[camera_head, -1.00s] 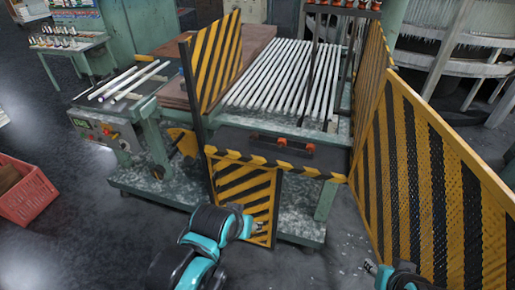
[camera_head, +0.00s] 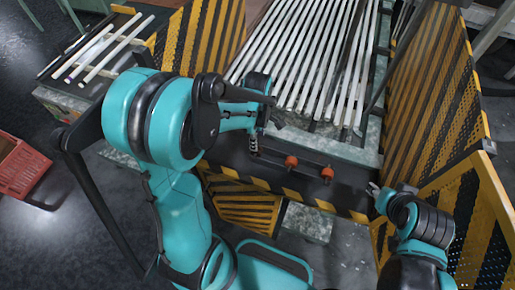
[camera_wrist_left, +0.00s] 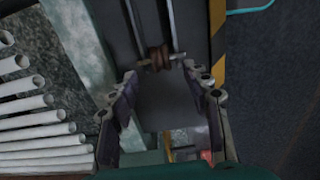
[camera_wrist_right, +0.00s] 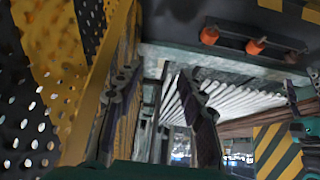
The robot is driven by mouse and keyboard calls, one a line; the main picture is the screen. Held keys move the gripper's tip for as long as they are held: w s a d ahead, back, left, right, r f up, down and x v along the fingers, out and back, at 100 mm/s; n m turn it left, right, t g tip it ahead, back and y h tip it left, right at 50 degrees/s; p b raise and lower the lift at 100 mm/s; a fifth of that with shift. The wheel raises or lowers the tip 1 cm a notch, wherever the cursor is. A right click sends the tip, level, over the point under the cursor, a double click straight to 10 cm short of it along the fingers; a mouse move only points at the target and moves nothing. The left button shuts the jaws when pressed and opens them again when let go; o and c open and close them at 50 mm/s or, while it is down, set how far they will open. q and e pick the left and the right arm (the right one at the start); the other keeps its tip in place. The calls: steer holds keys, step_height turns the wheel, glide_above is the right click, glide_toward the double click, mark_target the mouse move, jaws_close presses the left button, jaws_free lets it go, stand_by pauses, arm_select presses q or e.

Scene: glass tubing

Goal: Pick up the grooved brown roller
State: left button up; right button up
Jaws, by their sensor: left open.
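The grooved brown roller (camera_wrist_left: 158,57) shows in the left wrist view, on a rod in a dark channel at top centre. My left gripper (camera_wrist_left: 161,72) is open there, its fingertips to either side of the roller and slightly short of it. I cannot tell whether they touch it. In the head view my left gripper (camera_head: 266,136) is over the dark front beam of the machine, and I cannot make out this roller beside it. My right gripper (camera_wrist_right: 160,74) is open and empty in the right wrist view. In the head view it (camera_head: 373,189) is near the beam's right end.
Two orange-brown rollers (camera_head: 291,162) (camera_head: 327,173) sit along the front beam. Glass tubes (camera_head: 305,60) lie behind it. A red crate (camera_head: 22,168) is on the floor at left.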

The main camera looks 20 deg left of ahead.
arm_select(q)
steer(key=f+b, duration=0.1)
steer(key=f, duration=0.4)
steer(key=shift+a+f, duration=0.1)
steer(key=shift+a, duration=0.1)
steer(key=shift+f, duration=0.2)
jaws_close()
